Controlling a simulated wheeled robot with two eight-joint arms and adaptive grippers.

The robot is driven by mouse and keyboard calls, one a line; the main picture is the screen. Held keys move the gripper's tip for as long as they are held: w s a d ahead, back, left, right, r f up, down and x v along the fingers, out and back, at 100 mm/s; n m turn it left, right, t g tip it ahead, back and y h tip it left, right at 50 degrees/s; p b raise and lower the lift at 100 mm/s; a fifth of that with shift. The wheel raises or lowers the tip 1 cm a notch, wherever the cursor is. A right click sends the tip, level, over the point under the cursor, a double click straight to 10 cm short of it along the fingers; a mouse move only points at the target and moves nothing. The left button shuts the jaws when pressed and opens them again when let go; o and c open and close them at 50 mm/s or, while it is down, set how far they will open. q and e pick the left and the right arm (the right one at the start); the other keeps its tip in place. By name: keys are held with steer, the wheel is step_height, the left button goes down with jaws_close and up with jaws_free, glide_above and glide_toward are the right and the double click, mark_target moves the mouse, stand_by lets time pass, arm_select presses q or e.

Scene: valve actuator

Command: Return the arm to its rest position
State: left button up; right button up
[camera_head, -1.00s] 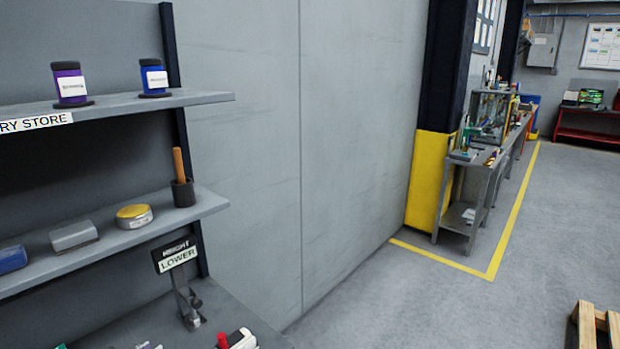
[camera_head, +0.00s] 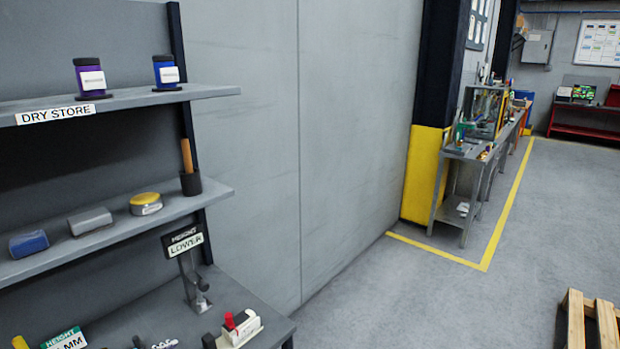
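Neither of my grippers nor any part of my arms shows in the head view. On the left stands a grey shelf unit (camera_head: 120,104) with a "DRY STORE" label (camera_head: 56,114). Its upper shelf holds a purple canister (camera_head: 90,77) and a blue canister (camera_head: 165,72). Its lower shelf holds a blue block (camera_head: 28,243), a grey block (camera_head: 89,220), a round yellow-topped tin (camera_head: 145,203) and a dark cup (camera_head: 190,184) with a wooden handle in it.
A grey wall (camera_head: 300,140) runs behind the shelves. A dark pillar with a yellow base (camera_head: 425,178) and a cluttered workbench (camera_head: 470,158) stand farther right. A wooden pallet (camera_head: 577,312) lies at the lower right. The floor (camera_head: 430,300) between is clear.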

arm_select(q)
steer(key=s+d+r+m+g+y, duration=0.1)
steer(key=s+d+m+g, duration=0.1)
steer(key=s+d+m, duration=0.5)
steer(key=s+d+r+m+g+y, duration=0.1)
steer(key=s+d+m, duration=0.7)
steer(key=m, duration=1.1)
steer(key=shift+s+d+m+g+y, duration=0.25)
steer(key=shift+s+g+y, duration=0.2)
steer(key=shift+s, duration=0.45)
